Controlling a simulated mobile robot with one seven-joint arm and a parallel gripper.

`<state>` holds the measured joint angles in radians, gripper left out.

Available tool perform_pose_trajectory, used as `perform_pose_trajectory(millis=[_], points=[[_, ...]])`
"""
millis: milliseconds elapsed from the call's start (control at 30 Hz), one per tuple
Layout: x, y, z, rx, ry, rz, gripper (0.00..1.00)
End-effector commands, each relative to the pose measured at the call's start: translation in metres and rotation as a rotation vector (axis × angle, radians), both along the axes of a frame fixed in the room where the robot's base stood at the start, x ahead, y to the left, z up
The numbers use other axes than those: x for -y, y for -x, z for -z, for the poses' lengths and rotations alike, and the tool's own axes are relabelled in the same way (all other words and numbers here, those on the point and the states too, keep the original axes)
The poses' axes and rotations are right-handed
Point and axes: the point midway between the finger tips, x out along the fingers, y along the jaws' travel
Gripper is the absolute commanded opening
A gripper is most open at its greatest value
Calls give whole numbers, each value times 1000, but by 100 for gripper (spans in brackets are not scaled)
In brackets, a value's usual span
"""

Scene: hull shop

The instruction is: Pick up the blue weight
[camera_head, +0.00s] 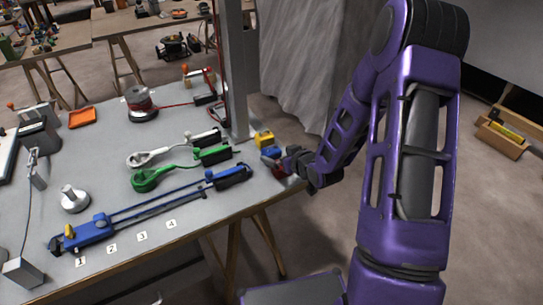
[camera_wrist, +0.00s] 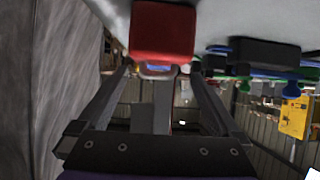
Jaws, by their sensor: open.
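The blue weight (camera_head: 272,152) is a small block at the right edge of the table, between a yellow block (camera_head: 264,138) and a red block (camera_head: 271,162). My gripper (camera_head: 282,165) is at this table edge, close beside the red and blue blocks, partly covering them. In the wrist view my gripper (camera_wrist: 160,76) is open, its two fingers apart with nothing held between them. The red block (camera_wrist: 162,32) fills the top middle, just beyond the fingertips. Only a thin blue strip shows behind it.
The grey table (camera_head: 205,225) holds a blue clamp-like tool (camera_head: 90,232), a green tool (camera_head: 150,178) and a white one (camera_head: 150,158) left of my gripper. A grey post (camera_head: 236,80) stands behind the blocks. A grey curtain (camera_head: 300,60) hangs beyond; open floor lies right.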

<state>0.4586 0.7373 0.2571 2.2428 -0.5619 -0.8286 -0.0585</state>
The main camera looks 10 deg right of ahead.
Motion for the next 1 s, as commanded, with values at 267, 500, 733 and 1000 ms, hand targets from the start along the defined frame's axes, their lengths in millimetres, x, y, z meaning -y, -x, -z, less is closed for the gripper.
perform_pose_trajectory(millis=[267, 500, 733, 1000], points=[[-5, -18, 12, -1, 0, -1, 100], [-13, -46, 30, 1, 1, 0, 100], [-14, -51, 33, -1, 1, 0, 100], [-14, -51, 33, 0, 1, 0, 68]])
